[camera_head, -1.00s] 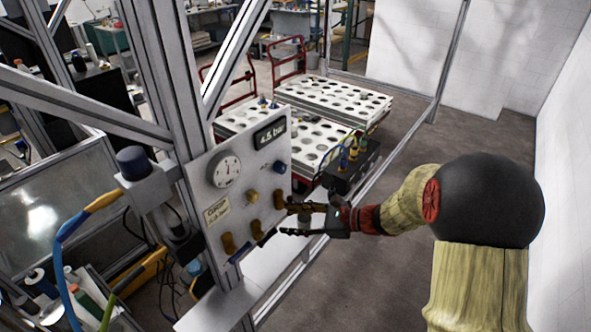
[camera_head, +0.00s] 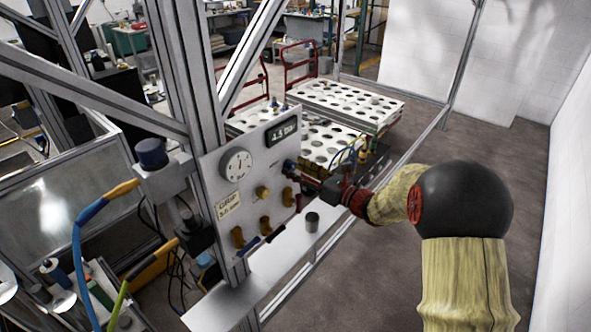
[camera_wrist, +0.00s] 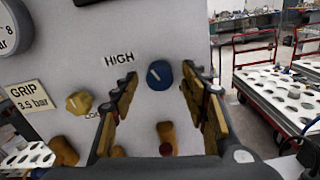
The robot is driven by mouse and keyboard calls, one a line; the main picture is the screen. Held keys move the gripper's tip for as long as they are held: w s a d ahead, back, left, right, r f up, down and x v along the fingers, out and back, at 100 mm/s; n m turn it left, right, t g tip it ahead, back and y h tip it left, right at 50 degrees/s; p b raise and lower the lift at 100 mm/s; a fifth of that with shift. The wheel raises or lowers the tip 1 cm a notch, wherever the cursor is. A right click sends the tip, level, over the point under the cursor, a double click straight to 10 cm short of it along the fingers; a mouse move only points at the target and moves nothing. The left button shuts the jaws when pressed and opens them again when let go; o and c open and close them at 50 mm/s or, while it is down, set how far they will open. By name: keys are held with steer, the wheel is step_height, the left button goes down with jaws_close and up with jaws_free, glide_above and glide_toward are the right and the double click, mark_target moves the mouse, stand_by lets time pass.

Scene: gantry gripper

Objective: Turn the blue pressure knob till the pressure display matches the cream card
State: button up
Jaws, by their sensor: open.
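The blue pressure knob (camera_wrist: 159,75) with a white pointer mark sits on the grey panel (camera_wrist: 140,25), right of the word HIGH; it is small in the head view (camera_head: 289,166). My gripper (camera_wrist: 158,98) is open. Its fingers stand on either side of the knob in the wrist picture; I see no clear contact. In the head view my gripper (camera_head: 298,181) is in front of the panel's right side. The pressure display (camera_head: 282,132) appears to read 4.5 bar. The cream card (camera_wrist: 32,96) appears to read GRIP 3.5 bar; it also shows in the head view (camera_head: 229,205).
A yellow knob (camera_wrist: 79,102) is left of the blue one. Several amber knobs or levers, one at the lower middle (camera_head: 264,226), are below. A round gauge (camera_head: 236,164) is on the panel.

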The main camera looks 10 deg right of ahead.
steer(key=shift+w+a, duration=0.25)
steer(key=shift+w, duration=0.1)
steer(key=shift+c, duration=0.2)
steer(key=c, duration=1.1)
steer(key=shift+b, duration=0.3)
steer(key=n+b, duration=0.1)
steer(key=b, duration=0.1)
steer(key=n+b, duration=0.1)
steer(key=shift+f+n+b, duration=0.25)
steer(key=shift+n+b, duration=0.05)
steer(key=shift+b, duration=0.1)
steer(key=n+b, duration=0.3)
steer(key=b, duration=0.2)
steer(key=shift+f, duration=0.1)
steer(key=n+b, duration=0.3)
steer(key=b, duration=0.2)
steer(key=shift+n, duration=0.3)
steer(key=shift+r+n+b, duration=0.2)
steer(key=shift+n+b, duration=0.1)
steer(key=shift+b, duration=0.2)
steer(key=shift+r, duration=0.1)
